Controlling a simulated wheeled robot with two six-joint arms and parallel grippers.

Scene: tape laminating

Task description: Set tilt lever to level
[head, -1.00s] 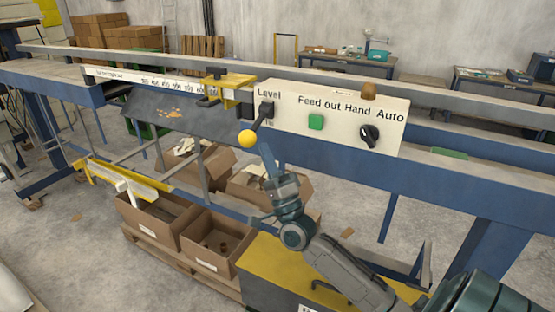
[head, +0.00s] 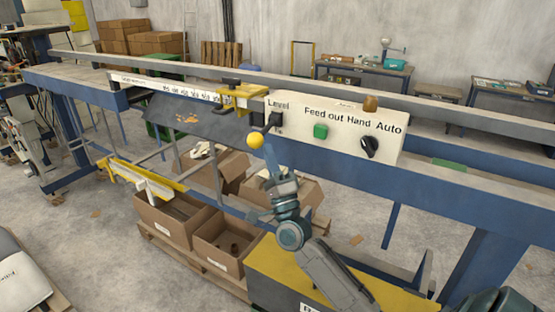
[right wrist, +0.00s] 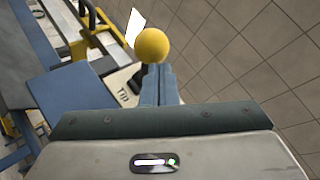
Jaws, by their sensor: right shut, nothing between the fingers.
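The tilt lever (head: 267,127) is a dark arm on the left end of the white control panel (head: 300,113), below the word "Level". It slants down and left to a yellow ball knob (head: 255,140). My right gripper (head: 268,150) is shut and empty, its fingertips just below and right of the knob. In the right wrist view the knob (right wrist: 152,46) is right at the tips of the shut fingers (right wrist: 160,85); whether they touch is unclear. A "Tip" label (right wrist: 123,96) shows beside it. My left gripper is not in view.
The panel also has a green button (head: 320,131) and a black selector knob (head: 369,146). A yellow clamp (head: 241,95) sits on the rail just left of the lever. Cardboard boxes (head: 227,242) stand below on a pallet.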

